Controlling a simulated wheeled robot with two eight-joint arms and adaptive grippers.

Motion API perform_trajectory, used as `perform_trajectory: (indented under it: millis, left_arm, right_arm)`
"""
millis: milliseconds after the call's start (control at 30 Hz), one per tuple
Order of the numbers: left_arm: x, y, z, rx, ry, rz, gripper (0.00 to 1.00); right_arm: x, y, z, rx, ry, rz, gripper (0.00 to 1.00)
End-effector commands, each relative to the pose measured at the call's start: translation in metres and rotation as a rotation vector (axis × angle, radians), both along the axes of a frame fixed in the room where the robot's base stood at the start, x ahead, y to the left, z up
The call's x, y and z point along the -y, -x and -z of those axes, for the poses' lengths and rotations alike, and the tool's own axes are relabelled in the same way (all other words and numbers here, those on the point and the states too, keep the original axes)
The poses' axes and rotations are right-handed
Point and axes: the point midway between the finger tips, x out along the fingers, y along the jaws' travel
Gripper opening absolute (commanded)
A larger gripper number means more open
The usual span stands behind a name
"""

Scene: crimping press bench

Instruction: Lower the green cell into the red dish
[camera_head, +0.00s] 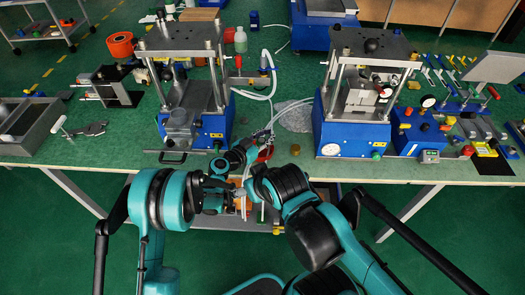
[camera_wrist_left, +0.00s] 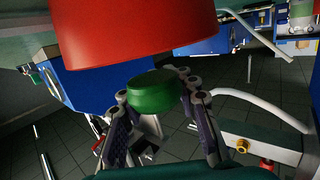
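In the left wrist view the green cell (camera_wrist_left: 153,91), a short round disc, sits between the two fingertips of my left gripper (camera_wrist_left: 155,98), which is shut on it. The red dish (camera_wrist_left: 135,32) fills the upper part of that view, just above the cell in the picture; its top is cut off and its inside is not visible. In the head view my left gripper (camera_head: 262,138) is near the bench's front edge, beside a small red patch (camera_head: 265,155) that looks like the dish. The cell cannot be made out there. My right gripper's fingers are too unclear to judge.
Two blue-based presses stand on the green bench, one left (camera_head: 196,130) and one right (camera_head: 350,133). A clear film (camera_head: 295,115) lies between them. A handled grey tool (camera_head: 85,128) lies at left. The blue gauge box (camera_head: 415,135) and tools crowd the right.

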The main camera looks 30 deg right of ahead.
Motion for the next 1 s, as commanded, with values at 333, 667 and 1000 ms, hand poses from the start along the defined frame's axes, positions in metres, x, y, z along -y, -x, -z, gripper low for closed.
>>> perform_trajectory:
  millis: [333,667,1000]
  left_arm:
    - [0.0,0.003,0.005,-0.005,-0.001,0.005,0.53]
    - [-0.029,0.012,0.0,-0.004,-0.003,0.002,0.53]
    - [-0.094,0.036,-0.014,0.0,-0.001,-0.001,0.53]
  right_arm:
    - [0.0,0.0,0.001,0.0,0.0,0.0,0.77]
    - [0.0,0.0,0.002,0.0,0.0,0.0,0.77]
    - [0.0,0.0,0.001,0.0,0.0,0.0,0.77]
